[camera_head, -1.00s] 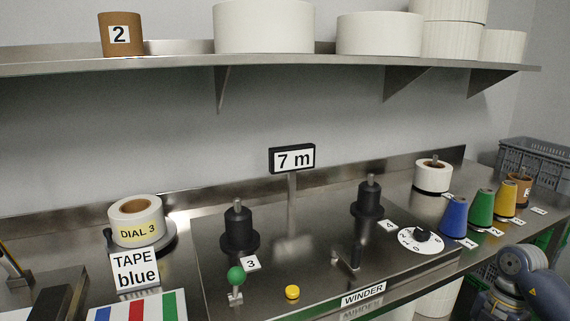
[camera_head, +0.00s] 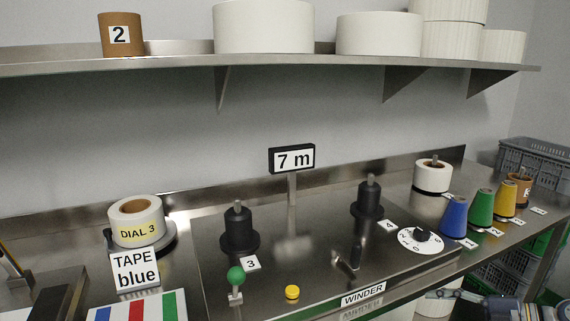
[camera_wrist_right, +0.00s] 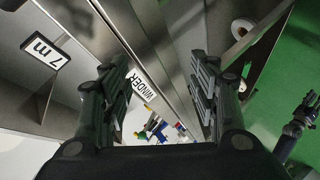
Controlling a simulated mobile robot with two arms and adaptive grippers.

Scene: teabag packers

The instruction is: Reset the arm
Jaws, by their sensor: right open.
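My right gripper (camera_wrist_right: 160,85) is open and empty in the wrist view, its two dark fingers apart with the WINDER label between them. In the head view, part of my right arm (camera_head: 490,307) shows at the lower right, in front of the bench edge. A dark jointed part (camera_wrist_right: 296,122) at the right of the wrist view looks like my left arm and gripper; its fingers are too small to read. The winder (camera_head: 320,250) has two black spindles, a green-knobbed lever (camera_head: 236,276), a yellow button (camera_head: 292,292), a dial (camera_head: 421,238) and a "7 m" display (camera_head: 292,159).
A white roll marked DIAL 3 (camera_head: 137,232) sits behind the TAPE blue card (camera_head: 135,270). Blue (camera_head: 455,217), green (camera_head: 481,208) and yellow (camera_head: 506,200) cones stand at the right, near a grey crate (camera_head: 540,165). A shelf (camera_head: 270,61) with rolls runs above.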

